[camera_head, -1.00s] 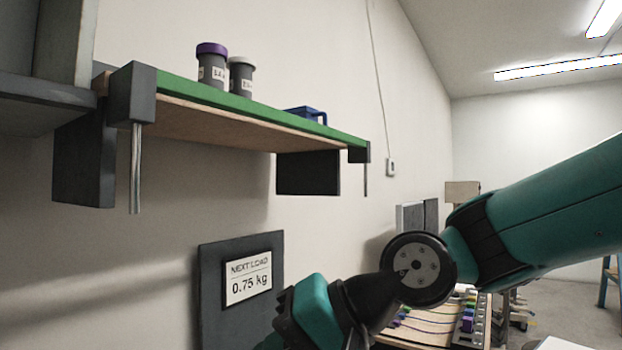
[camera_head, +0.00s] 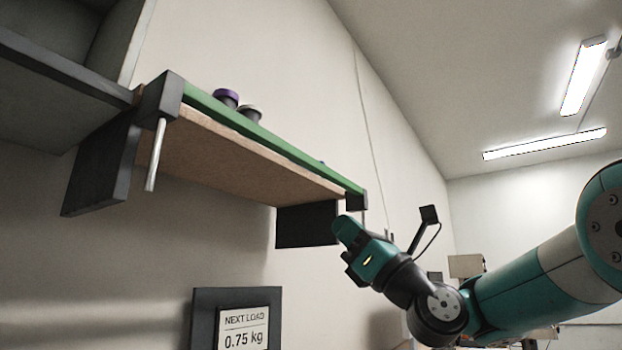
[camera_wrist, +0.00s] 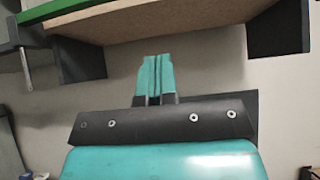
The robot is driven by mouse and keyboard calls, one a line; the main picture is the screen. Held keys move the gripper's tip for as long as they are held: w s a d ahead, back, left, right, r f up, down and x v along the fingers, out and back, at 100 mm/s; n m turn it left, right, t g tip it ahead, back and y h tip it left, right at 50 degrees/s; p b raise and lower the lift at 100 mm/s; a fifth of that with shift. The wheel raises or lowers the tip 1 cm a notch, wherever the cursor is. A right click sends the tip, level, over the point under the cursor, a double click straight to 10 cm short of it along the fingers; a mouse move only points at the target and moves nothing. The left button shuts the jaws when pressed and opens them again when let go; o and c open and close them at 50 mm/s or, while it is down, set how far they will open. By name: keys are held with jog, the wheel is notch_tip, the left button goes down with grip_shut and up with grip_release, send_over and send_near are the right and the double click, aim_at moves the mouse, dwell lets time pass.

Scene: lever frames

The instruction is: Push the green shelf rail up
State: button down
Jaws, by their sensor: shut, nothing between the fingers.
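The green shelf rail (camera_head: 275,141) runs along the front edge of a wooden shelf (camera_head: 230,158), seen from below. Dark end blocks (camera_head: 160,98) hold it, each with a thin metal rod (camera_head: 155,156) below. In the wrist view, part of the rail (camera_wrist: 62,9) shows at the top left. My gripper (camera_head: 343,226) is below the rail's right end in the head view, apart from it. In the wrist view its teal fingers (camera_wrist: 155,80) are closed together and empty, pointing up toward the shelf's underside.
A purple-lidded jar (camera_head: 226,97) and a grey-lidded jar (camera_head: 249,111) stand on the shelf behind the rail. Dark brackets (camera_head: 306,226) support it from below. A sign reading 0.75 kg (camera_head: 243,328) is lower down. A dark cabinet (camera_head: 60,65) adjoins at left.

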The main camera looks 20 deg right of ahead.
jog(key=shift+s+d+r+p+x, duration=0.2)
jog(key=shift+s+r+p+x, duration=0.15)
jog(key=shift+p+x, duration=1.65)
jog(key=shift+s+d+r+p+x, duration=0.2)
jog(key=shift+r+p+x, duration=0.15)
jog(key=shift+p+x, duration=1.55)
jog(key=shift+s+d+r+p+x, duration=0.15)
jog(key=shift+s+r+p+x, duration=0.15)
jog(key=shift+p+x, duration=1.7)
jog(key=shift+w+a+r+b, duration=0.2)
jog(key=shift+w+r+b, duration=0.15)
jog(key=shift+b, duration=0.25)
notch_tip(320, 180, up, 9)
jog(key=p, duration=0.9)
send_over(300, 164)
jog(key=s+d, duration=0.2)
jog(key=shift+s+a+f, duration=0.15)
jog(key=shift+a+f, duration=0.1)
